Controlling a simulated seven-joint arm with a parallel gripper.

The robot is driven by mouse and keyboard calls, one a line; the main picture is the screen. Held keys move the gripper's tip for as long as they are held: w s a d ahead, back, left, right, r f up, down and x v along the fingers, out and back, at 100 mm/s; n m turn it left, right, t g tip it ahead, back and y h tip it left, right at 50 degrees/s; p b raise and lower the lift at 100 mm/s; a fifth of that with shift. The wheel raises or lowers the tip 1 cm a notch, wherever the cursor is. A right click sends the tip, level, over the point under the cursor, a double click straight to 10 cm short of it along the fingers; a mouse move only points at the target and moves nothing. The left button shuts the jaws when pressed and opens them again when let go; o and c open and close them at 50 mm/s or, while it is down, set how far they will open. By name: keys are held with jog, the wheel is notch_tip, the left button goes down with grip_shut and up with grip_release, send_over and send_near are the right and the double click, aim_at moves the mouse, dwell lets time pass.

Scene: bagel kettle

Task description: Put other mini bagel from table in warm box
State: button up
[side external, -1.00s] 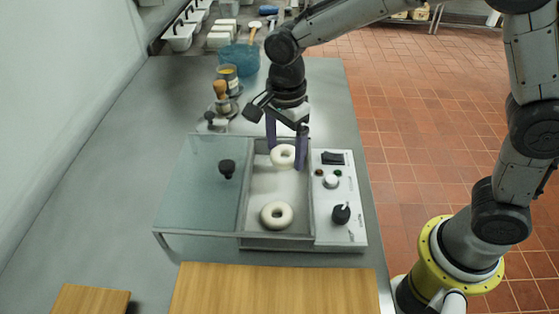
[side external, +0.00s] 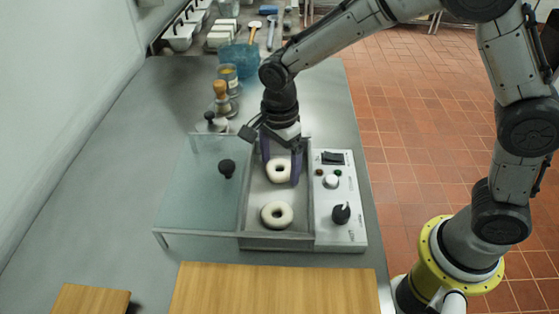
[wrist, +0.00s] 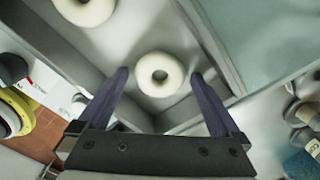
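The warm box (side external: 306,222) is an open grey tray with a control panel on its right. One white mini bagel (side external: 277,215) lies flat at its near end; it also shows, cut off, at the top of the wrist view (wrist: 106,10). The other mini bagel (side external: 279,178) is inside the box toward the far end and shows in the wrist view (wrist: 141,77). My gripper (side external: 280,171) reaches down into the box with its purple fingers on either side of this bagel. In the wrist view (wrist: 160,74) a gap shows on each side of it, so the fingers are open.
A clear glass lid (side external: 200,190) with a black knob extends left of the box. Knobs and a switch stand on the control panel (side external: 342,222). A wooden board (side external: 275,290) lies in front. Jars (side external: 228,78) and a blue pot (side external: 240,56) stand behind.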

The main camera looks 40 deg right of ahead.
notch_tip(320, 180, up, 12)
jog(key=shift+r, duration=0.2)
dwell(0.5)
jog(key=s+d+r+n+t, duration=0.3)
jog(key=s+d+r+n, duration=0.2)
jog(key=s+d+n, duration=0.5)
jog(key=s+d+f+n+t, duration=0.2)
jog(key=s+d+n, duration=0.3)
jog(key=s+n, duration=0.3)
jog(key=s+f, duration=0.1)
jog(key=s, duration=0.2)
jog(key=shift+s+t, duration=0.3)
